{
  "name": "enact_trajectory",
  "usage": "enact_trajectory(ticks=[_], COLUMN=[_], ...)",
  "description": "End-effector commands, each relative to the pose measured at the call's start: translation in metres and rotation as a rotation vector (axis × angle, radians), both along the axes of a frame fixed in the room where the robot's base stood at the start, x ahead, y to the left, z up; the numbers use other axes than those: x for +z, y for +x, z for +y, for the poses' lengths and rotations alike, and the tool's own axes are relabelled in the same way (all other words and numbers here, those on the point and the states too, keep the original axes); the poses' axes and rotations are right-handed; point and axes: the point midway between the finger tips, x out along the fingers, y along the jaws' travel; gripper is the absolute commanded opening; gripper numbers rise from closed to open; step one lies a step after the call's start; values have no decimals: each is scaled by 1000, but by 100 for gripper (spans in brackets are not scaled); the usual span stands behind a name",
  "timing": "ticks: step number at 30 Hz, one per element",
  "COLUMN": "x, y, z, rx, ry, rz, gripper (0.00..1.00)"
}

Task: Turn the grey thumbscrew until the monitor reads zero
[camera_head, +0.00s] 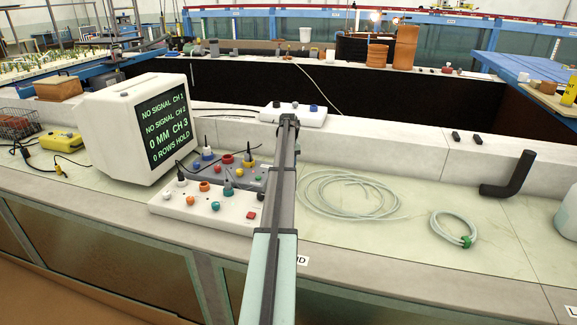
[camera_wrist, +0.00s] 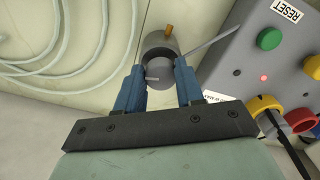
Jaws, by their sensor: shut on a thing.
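In the wrist view the blue fingers of my gripper (camera_wrist: 159,76) are closed on the sides of a round grey part, which looks like the grey thumbscrew (camera_wrist: 157,68). A brass-coloured pin and a thin metal rod stick out beside it. In the head view my arm hides the fingertips and the thumbscrew. The white monitor (camera_head: 122,128) stands at the left, its dark screen (camera_head: 166,127) facing the bench. Its green text reads NO SIGNAL CH 1, NO SIGNAL CH 2, 0 MM CH 3 and 0 ROWS HOLD.
A grey box (camera_wrist: 238,72) with a RESET label and coloured buttons is close right of my gripper. A white control box (camera_head: 177,203) stands before the monitor. Coiled pale tubing (camera_head: 322,202) and a smaller coil (camera_head: 440,228) lie right of my arm. A black elbow (camera_head: 512,178) lies farther right.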

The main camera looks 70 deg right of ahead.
Motion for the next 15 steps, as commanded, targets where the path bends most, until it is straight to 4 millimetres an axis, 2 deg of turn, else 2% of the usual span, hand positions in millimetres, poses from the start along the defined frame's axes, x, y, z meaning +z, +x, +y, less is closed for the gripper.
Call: enact_trajectory(ticks=[7, 15], x=[0, 0], y=[0, 1], z=[0, 0], rx=[-121, -174], ry=[0, 0], rz=[0, 0], gripper=[6, 6])
